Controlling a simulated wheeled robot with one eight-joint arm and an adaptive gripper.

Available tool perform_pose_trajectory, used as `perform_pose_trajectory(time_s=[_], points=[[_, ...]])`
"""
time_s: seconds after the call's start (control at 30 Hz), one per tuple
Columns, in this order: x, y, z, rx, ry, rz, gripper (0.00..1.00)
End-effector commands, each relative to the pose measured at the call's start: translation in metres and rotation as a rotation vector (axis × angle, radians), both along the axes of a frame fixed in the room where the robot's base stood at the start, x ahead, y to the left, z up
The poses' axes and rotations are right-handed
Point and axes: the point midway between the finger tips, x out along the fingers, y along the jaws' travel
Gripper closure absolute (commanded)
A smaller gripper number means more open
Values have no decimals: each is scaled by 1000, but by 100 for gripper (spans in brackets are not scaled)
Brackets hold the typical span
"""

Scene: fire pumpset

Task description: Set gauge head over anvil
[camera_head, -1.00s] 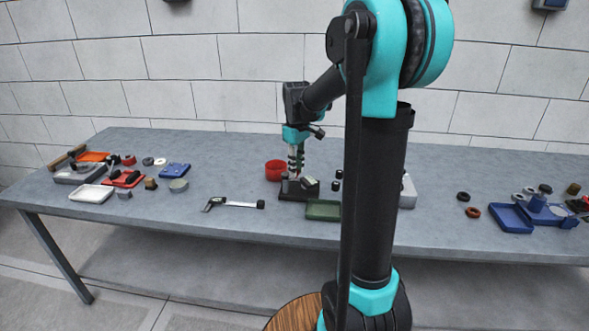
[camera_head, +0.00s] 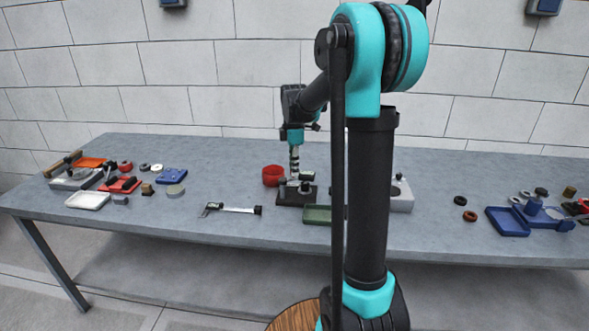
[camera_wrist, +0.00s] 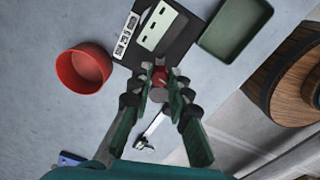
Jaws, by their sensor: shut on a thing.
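My gripper (camera_wrist: 160,98) is shut on a small round part, red with a dark grey end (camera_wrist: 159,79), which I take to be the gauge head. The fingers hide part of it. In the wrist view it overlaps the near edge of a dark stand (camera_wrist: 176,57) with a pale green plate and a white marked strip. In the head view my gripper (camera_head: 294,172) is upright over this dark stand (camera_head: 297,198), which has short posts on it. I cannot make out which part is the anvil, nor whether the held part touches the stand.
A red bowl (camera_head: 272,176) stands left of the stand, a green tray (camera_head: 317,214) at its front right. A caliper (camera_head: 232,210) lies in front on the left. A grey block (camera_head: 402,196) is partly behind my arm. Small parts and trays fill both table ends.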

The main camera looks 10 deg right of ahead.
Motion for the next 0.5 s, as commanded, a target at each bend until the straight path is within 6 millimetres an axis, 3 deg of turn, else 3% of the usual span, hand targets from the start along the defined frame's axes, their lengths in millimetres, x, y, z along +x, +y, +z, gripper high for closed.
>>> perform_pose_trajectory(time_s=[0.5], points=[[5, 1, 0, 0, -1, 103, 100]])
